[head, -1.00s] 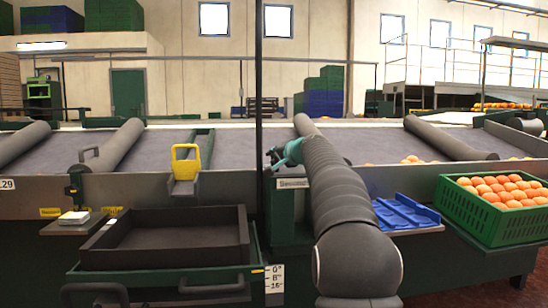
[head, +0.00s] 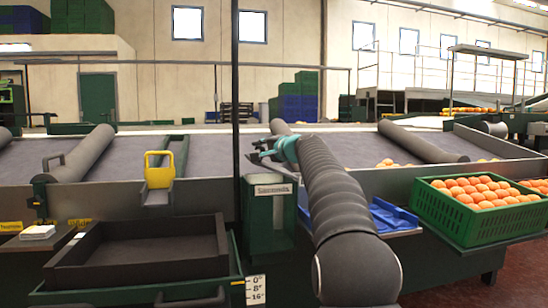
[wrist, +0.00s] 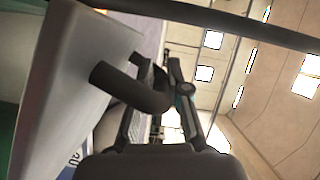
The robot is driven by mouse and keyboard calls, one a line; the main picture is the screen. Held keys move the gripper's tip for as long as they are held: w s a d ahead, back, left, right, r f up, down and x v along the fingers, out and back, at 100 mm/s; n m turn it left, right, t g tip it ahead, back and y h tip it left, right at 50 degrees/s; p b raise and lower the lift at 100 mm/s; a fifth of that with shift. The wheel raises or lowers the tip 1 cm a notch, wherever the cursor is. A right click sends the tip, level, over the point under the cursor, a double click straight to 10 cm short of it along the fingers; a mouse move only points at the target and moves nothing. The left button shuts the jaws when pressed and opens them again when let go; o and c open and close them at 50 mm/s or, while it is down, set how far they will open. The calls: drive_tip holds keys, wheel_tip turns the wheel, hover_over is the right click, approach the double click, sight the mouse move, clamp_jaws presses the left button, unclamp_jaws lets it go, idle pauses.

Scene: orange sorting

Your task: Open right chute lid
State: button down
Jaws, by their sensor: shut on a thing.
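The right chute is a green box (head: 268,222) with a white label at its top front, left of my arm. A grey lid plate (head: 268,168) lies slanted at the top of this chute. In the wrist view the lid (wrist: 60,65) is a large pale grey plate on the left, with a dark curved handle (wrist: 128,90) standing out from it. My gripper (head: 262,151) is at the lid's top. In the wrist view its fingers (wrist: 162,75) are shut on the handle. The far side of the lid and the chute's inside are hidden.
A yellow-handled part (head: 159,169) stands to the left, above an empty dark tray (head: 140,262). A thin dark post (head: 235,100) rises close left of my gripper.

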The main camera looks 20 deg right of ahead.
drive_tip(key=d+r+m, duration=0.1)
drive_tip(key=d+r+m+t, duration=0.1)
drive_tip(key=d, duration=0.1)
drive_tip(key=d+r+m, duration=0.1)
drive_tip(key=m, duration=0.1)
drive_tip(key=shift+s+d+r+t, duration=0.1)
drive_tip(key=shift+s+d+t, duration=0.05)
drive_tip(key=shift+s+t, duration=0.15)
drive_tip(key=s+d+m+t+h+b, duration=0.1)
drive_tip(key=d+m+t, duration=0.1)
drive_tip(key=d+m, duration=0.4)
drive_tip(key=shift+s+d+r+m+t, duration=0.25)
drive_tip(key=shift+d+r+m, duration=0.2)
drive_tip(key=shift+d, duration=1.65)
drive_tip(key=c, duration=1.2)
unclamp_jaws()
drive_tip(key=shift+w+f, duration=0.1)
